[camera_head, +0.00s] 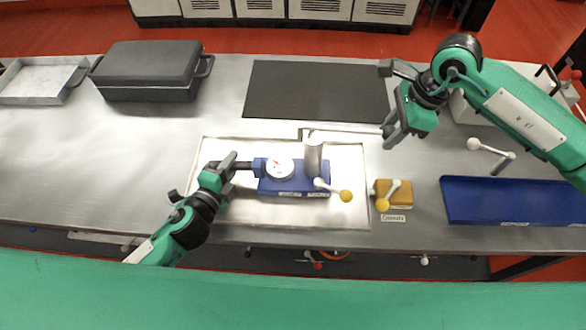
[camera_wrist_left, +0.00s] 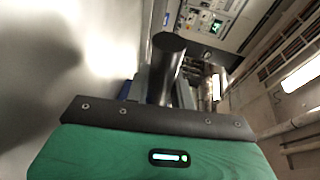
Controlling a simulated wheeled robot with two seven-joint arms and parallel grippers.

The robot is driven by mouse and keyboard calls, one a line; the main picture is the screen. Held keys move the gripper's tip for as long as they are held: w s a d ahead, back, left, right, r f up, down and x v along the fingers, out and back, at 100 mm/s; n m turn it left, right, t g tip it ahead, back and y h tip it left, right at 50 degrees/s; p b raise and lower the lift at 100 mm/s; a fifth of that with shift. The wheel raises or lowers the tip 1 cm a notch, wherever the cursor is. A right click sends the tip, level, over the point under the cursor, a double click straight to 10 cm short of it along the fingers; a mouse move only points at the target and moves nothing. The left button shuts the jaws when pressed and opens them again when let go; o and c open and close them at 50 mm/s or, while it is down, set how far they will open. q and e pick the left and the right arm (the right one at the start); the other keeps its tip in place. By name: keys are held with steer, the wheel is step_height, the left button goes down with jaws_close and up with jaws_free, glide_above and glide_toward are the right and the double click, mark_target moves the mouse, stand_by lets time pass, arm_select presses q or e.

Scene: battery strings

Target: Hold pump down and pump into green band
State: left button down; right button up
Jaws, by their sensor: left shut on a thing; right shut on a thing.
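The blue hand pump (camera_head: 292,187) sits on a pale square tray (camera_head: 215,215) in the middle of the bench. It has a round white gauge (camera_head: 279,168) with a red needle, a grey cylinder (camera_head: 313,158), and a yellow-knobbed lever (camera_head: 334,190). The gauge's green band is too small to make out. A pale pump handle (camera_head: 345,132) runs right from the cylinder's top. My left gripper (camera_head: 245,166) is shut on the pump's dark left-hand grip; a dark cylinder (camera_wrist_left: 167,65) shows in the left wrist view. My right gripper (camera_head: 388,133) is shut on the handle's right end.
A yellow block with a lever (camera_head: 393,194) stands right of the tray, with a label before it. A blue tray (camera_head: 512,202) lies farther right, near another white-knobbed lever (camera_head: 490,148). A dark case (camera_head: 150,72) and dark mat (camera_head: 315,90) lie behind.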

steer(key=shift+r, duration=1.95)
steer(key=shift+w+a+r, duration=0.1)
steer(key=shift+a+r, duration=0.15)
steer(key=shift+r, duration=0.5)
steer(key=shift+d+f, duration=0.25)
steer(key=shift+f, duration=1.95)
steer(key=shift+d+x, duration=0.2)
steer(key=shift+x, duration=0.8)
steer(key=shift+d+x, duration=0.2)
steer(key=shift+x, duration=0.8)
steer(key=shift+f, duration=0.15)
steer(key=shift+f, duration=0.1)
